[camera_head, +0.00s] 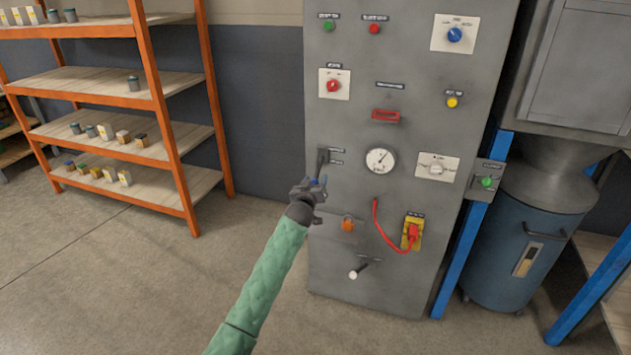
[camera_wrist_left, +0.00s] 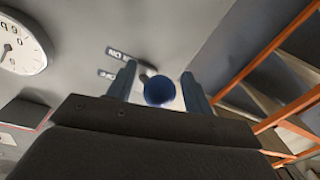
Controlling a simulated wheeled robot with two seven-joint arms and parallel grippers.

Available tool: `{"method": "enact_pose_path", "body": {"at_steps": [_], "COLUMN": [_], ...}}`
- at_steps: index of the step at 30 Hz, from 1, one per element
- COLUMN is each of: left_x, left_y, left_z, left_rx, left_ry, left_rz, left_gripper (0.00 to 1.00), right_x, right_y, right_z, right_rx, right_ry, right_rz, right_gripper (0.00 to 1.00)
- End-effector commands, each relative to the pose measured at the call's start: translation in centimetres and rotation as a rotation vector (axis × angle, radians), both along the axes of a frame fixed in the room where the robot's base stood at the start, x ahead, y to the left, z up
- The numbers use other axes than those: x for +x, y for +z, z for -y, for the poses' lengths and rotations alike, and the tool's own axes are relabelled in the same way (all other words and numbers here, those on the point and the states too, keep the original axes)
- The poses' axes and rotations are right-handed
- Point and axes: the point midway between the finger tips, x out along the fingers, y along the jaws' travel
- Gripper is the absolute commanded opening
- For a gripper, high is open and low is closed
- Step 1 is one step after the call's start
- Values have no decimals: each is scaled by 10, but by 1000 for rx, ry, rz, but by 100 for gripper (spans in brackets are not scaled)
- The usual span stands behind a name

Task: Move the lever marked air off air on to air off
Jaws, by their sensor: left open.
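The air lever is on the left side of the grey cabinet front, beside two small label plates (camera_head: 336,156); its dark part (camera_head: 322,159) shows just above my left gripper (camera_head: 317,184). In the left wrist view the round blue knob (camera_wrist_left: 159,91) sits between the two fingers of my open left gripper (camera_wrist_left: 160,88). No clamping on the knob shows. The labels (camera_wrist_left: 125,54) appear upside down there and are only partly readable. The lever's exact setting is hard to tell. My right gripper is not in view.
The cabinet also carries a gauge (camera_head: 380,160), a red handle (camera_head: 385,115), a red cable (camera_head: 384,228), an orange padlock (camera_head: 347,224) and a white-tipped lever (camera_head: 355,273). An orange shelf rack (camera_head: 167,125) stands left. Floor between is clear.

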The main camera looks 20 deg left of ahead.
Motion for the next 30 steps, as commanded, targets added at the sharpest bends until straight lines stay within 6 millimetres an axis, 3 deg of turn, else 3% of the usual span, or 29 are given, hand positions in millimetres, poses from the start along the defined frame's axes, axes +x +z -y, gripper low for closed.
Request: {"method": "enact_pose_path", "body": {"at_steps": [13,21,30], "left_x": [9,9,8], "left_y": [-1,-1,2], "left_z": [0,0,0], "left_rx": [-1,-1,1], "left_ry": [0,0,0], "left_rz": [-1,-1,-8], "left_gripper": [51,0,0], "right_x": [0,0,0], "right_y": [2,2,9], "right_z": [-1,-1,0], "right_rx": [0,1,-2], "right_ry": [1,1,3], "right_rz": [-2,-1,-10], "right_gripper": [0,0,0]}}
